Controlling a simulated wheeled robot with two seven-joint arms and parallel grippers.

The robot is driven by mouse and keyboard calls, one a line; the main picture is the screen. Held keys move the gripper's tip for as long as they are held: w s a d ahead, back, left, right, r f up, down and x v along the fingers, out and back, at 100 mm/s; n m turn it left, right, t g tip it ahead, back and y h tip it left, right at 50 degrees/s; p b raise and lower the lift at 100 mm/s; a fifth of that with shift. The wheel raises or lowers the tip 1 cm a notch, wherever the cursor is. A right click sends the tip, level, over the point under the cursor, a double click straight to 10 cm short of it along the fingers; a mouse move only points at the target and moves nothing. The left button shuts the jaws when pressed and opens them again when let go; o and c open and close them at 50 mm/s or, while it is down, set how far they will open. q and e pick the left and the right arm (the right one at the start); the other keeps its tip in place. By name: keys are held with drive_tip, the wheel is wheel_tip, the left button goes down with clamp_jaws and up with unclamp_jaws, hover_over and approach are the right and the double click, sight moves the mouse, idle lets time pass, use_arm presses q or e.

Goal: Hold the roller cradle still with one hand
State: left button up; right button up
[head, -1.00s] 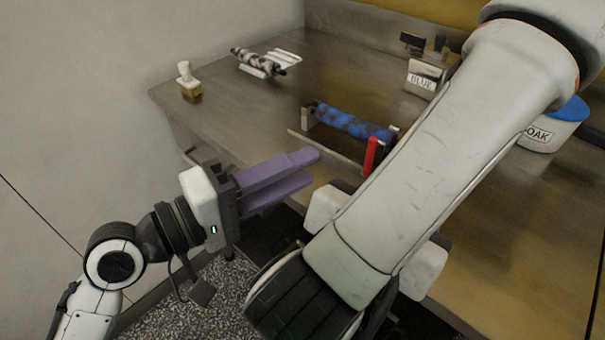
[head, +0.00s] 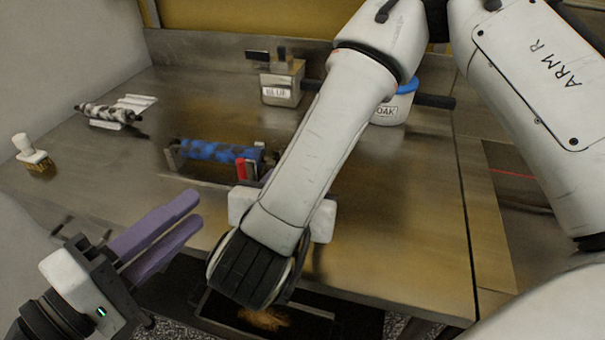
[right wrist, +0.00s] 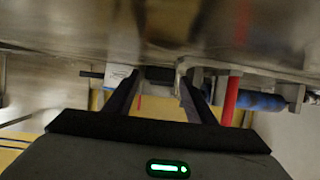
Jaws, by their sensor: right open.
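The roller cradle (head: 172,160) stands on the metal bench in the head view, with a blue, brown-blotched roller (head: 212,150) in it and a red handle (head: 241,168) at its right end. My right gripper is mostly hidden behind my right wrist in the head view, close to the handle end. In the right wrist view my right gripper (right wrist: 160,80) is open, with the red handle (right wrist: 231,100) and blue roller (right wrist: 262,102) just right of its fingers. I cannot tell whether it touches the cradle. My left gripper (head: 197,209) has purple fingers, slightly apart and empty, in front of the bench.
A second, black-and-white roller (head: 105,113) lies at the back left, near a white-handled brush (head: 33,153). A metal container labelled BLUE (head: 282,88) and a blue-lidded tub (head: 392,106) stand at the back.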

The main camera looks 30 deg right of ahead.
drive_tip(key=shift+w+d+f, duration=0.15)
drive_tip(key=shift+w+d, duration=0.05)
drive_tip(key=shift+w, duration=0.05)
drive_tip(key=c, duration=1.2)
drive_tip(key=shift+o, duration=0.2)
